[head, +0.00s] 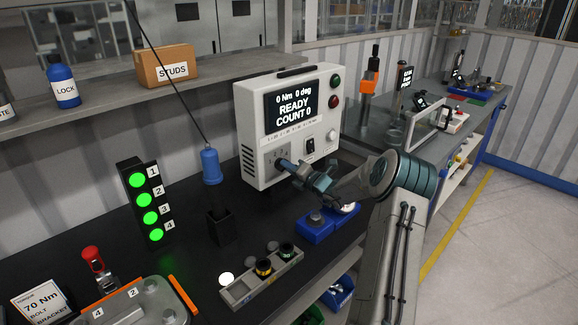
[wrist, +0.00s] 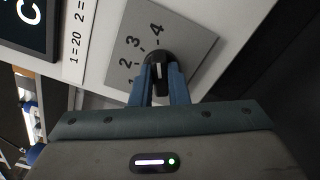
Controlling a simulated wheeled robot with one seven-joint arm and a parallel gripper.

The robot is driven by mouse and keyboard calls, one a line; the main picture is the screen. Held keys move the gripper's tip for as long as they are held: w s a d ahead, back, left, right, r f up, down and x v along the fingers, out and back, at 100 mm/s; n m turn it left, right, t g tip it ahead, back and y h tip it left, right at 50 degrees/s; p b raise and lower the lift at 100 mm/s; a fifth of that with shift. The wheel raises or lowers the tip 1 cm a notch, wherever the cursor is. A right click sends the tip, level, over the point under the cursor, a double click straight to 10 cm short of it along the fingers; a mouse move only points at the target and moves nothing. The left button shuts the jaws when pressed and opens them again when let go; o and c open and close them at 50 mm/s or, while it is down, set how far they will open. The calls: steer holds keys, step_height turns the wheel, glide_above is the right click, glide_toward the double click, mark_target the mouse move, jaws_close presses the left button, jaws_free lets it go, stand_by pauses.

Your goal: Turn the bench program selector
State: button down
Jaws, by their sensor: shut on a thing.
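The program selector is a black knob (wrist: 157,72) with a white pointer line. It sits on a grey plate (wrist: 195,42) marked 1, 2, 3 and 4. In the wrist view the pointer line is at the end of the knob towards me, and I cannot tell which number it marks. My gripper (wrist: 160,88) has its two blue fingers closed on the knob from either side. In the head view my gripper (head: 287,166) reaches the lower left front of the white controller box (head: 253,112), and hides the knob there.
A light stack (head: 142,203) with several lit green lamps stands left on the black bench. A blue hanging tool (head: 210,166) is above a black holder (head: 221,227). A socket tray (head: 240,291), a blue block (head: 318,232) and an orange-edged fixture (head: 128,307) lie in front.

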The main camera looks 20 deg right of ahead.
stand_by(0.3)
steer(key=c, duration=1.4)
jaws_free()
steer(key=b+v, duration=0.2)
steer(key=v, duration=1.1)
steer(key=shift+s+b, duration=0.4)
steer(key=shift+d, duration=0.1)
